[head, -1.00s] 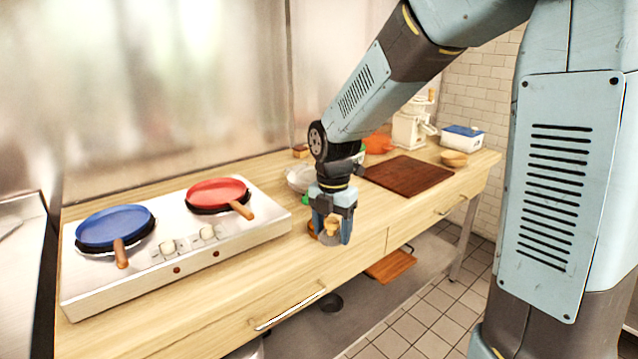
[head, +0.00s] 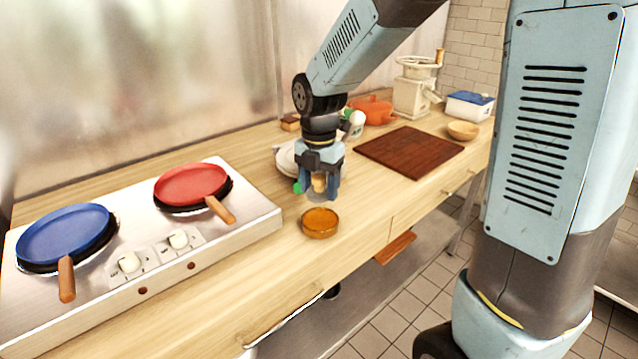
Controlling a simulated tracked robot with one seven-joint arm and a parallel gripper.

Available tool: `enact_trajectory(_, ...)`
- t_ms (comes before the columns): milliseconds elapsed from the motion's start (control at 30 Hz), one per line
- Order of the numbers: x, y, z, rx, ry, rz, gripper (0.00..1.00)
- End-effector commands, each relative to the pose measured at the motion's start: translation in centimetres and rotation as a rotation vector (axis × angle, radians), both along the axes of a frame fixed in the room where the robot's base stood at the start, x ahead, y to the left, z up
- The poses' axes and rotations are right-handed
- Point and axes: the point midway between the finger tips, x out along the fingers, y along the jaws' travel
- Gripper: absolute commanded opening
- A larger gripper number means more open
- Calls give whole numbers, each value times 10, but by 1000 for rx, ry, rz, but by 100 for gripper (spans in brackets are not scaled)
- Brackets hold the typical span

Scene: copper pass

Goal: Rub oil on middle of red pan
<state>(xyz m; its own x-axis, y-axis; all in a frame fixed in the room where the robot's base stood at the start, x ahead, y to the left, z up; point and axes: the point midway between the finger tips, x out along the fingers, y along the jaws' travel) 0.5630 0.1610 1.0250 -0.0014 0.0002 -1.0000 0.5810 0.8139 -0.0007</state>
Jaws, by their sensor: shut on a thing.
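The red pan (head: 190,184) sits on the right burner of the stove, with its wooden handle pointing to the lower right. My gripper (head: 319,190) is shut on a small tan-handled tool (head: 319,182) and holds it above the counter, to the right of the red pan and apart from it. The tool's lower end looks greyish and is partly hidden by the fingers. A round amber-brown dish (head: 320,223), seemingly of oil, stands on the counter just below the gripper in the picture.
A blue pan (head: 65,236) sits on the left burner of the white stove (head: 215,240). White plates (head: 286,158) stand behind my gripper. A brown cutting board (head: 410,152), an orange pot (head: 373,110), a grinder (head: 411,97) and a wooden bowl (head: 462,130) are farther right.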

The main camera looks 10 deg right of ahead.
Motion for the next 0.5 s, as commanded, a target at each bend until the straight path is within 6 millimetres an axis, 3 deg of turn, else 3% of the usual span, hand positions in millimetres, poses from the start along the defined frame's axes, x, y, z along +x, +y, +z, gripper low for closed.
enact_trajectory(267,1,-3,-3,0,1,-7,38)
enact_trajectory(500,1,-4,-22,-1,3,-7,38)
